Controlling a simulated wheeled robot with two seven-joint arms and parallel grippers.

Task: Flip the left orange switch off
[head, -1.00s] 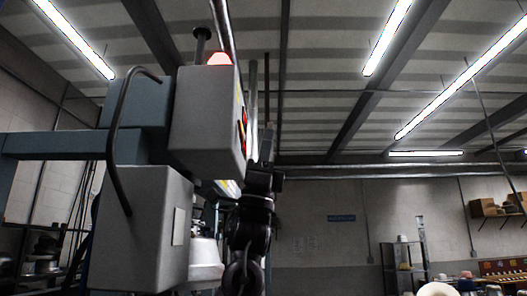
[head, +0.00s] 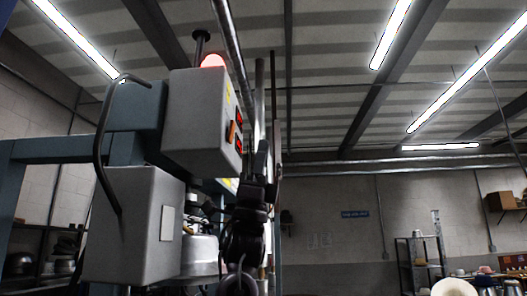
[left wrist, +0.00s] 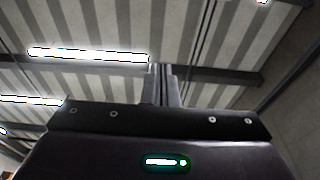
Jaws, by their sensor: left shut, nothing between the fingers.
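An orange switch (head: 231,132) shows edge-on on the front of the grey upper control box (head: 196,118), beside small red displays (head: 239,117). I cannot tell its position or whether it is the left one; any other switch is hidden by the steep angle. My left gripper (head: 263,150) points upward just right of the box face, apart from the switch in the picture. Its fingers are together and empty. In the left wrist view the shut fingers (left wrist: 160,85) point at the ceiling, and no switch shows there. My right gripper is out of view.
A red lamp (head: 213,60) glows on top of the box. A lower grey box (head: 135,225) and a shiny metal form (head: 200,255) are below. A shelf rack (head: 420,262) and hats (head: 453,287) stand at the far right. Open room lies right of my arm.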

